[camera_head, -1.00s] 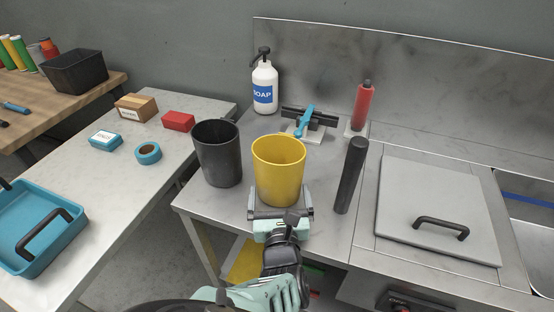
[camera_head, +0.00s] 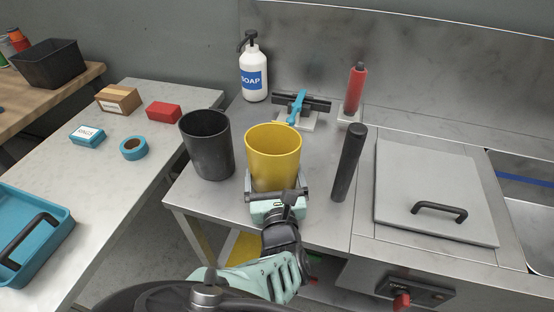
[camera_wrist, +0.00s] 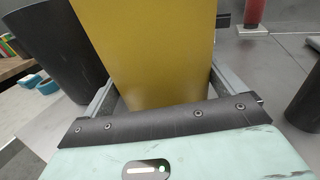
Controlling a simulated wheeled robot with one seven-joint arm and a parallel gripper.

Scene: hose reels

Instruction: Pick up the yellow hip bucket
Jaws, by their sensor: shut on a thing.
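The yellow bucket (camera_head: 273,152) stands upright at the front of the metal counter in the head view. My gripper (camera_head: 275,190) reaches it from the front, low on its body, with a finger on either side. In the wrist view the bucket (camera_wrist: 150,50) fills the middle between the two fingers, and my gripper (camera_wrist: 165,95) is shut on it. Whether its base touches the counter is hidden behind my gripper.
A black bucket (camera_head: 206,145) stands close on the left. A dark cylinder (camera_head: 348,163) stands to the right. Behind are a soap bottle (camera_head: 253,70), a blue-handled tool (camera_head: 297,108) and a red bottle (camera_head: 355,92). A lid with a handle (camera_head: 430,185) lies further right.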

